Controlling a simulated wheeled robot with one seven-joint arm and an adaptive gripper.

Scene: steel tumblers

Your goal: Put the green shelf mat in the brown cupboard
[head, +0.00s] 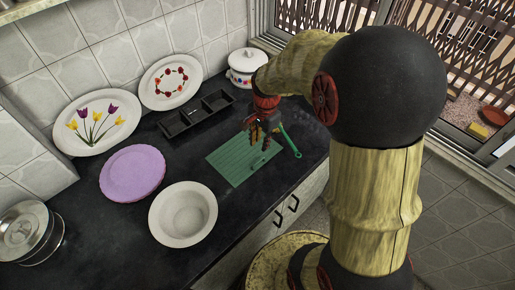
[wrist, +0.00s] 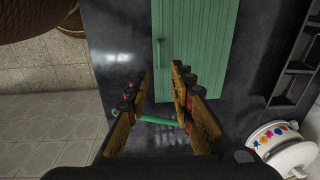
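The green shelf mat (head: 232,163), flat and ridged, lies on the dark counter in the head view. Its near part fills the top middle of the wrist view (wrist: 205,45). My gripper (head: 262,138) is above the counter by the mat's far right part. In the wrist view my gripper (wrist: 161,72) has its two fingers apart, with no mat between them. A thin green rod (head: 290,141) shows beside the gripper; it also shows between the fingers in the wrist view (wrist: 158,121). Whether it touches them I cannot tell. No brown cupboard is recognisable in either view.
A white bowl (head: 183,214), a purple plate (head: 132,172) and a black divided tray (head: 197,113) stand left of the mat. A lidded white pot (head: 245,68) is at the back. Two patterned plates lean on the tiled wall. Cabinet fronts with dark handles (head: 280,216) are below the counter.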

